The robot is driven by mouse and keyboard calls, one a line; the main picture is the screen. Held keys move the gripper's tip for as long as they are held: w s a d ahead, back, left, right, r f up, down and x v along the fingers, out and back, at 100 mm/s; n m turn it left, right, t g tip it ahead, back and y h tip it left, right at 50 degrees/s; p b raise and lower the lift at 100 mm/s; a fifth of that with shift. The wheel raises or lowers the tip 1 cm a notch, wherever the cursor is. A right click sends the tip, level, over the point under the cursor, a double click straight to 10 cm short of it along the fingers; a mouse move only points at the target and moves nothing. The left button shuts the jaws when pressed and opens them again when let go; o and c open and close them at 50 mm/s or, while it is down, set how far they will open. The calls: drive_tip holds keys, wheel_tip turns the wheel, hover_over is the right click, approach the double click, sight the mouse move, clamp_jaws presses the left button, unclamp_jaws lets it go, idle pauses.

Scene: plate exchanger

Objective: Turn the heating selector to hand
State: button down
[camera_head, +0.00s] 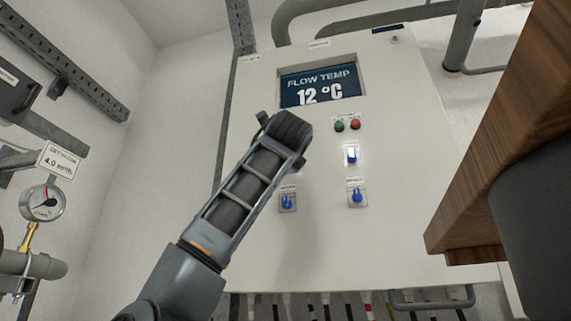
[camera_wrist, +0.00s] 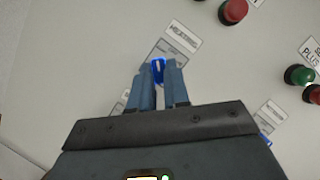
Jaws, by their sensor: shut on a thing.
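The heating selector (camera_wrist: 158,68) is a small blue knob with a white mark, seen between my fingertips in the wrist view. The label beside it (camera_wrist: 182,38) seems to read HEATING, though it is tilted and small. My gripper (camera_wrist: 159,80) is shut on the knob, one finger on each side, and hides its lower part. In the head view my gripper (camera_head: 296,150) is in front of the white control panel (camera_head: 400,250), and the knob it holds is hidden behind it. I cannot read which position the knob points to.
Green (camera_head: 339,127) and red (camera_head: 355,124) lamps or buttons sit above. A display (camera_head: 318,85) reads 12 °C. A wooden edge (camera_head: 500,150) stands at right.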

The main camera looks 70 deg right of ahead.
idle(0.3)
drive_tip(key=c, duration=1.1)
unclamp_jaws()
drive_tip(key=shift+a, duration=0.1)
drive_tip(key=b+v, duration=0.1)
drive_tip(key=v, duration=0.6)
drive_tip(key=shift+a, duration=0.3)
drive_tip(key=shift+s+f, duration=0.1)
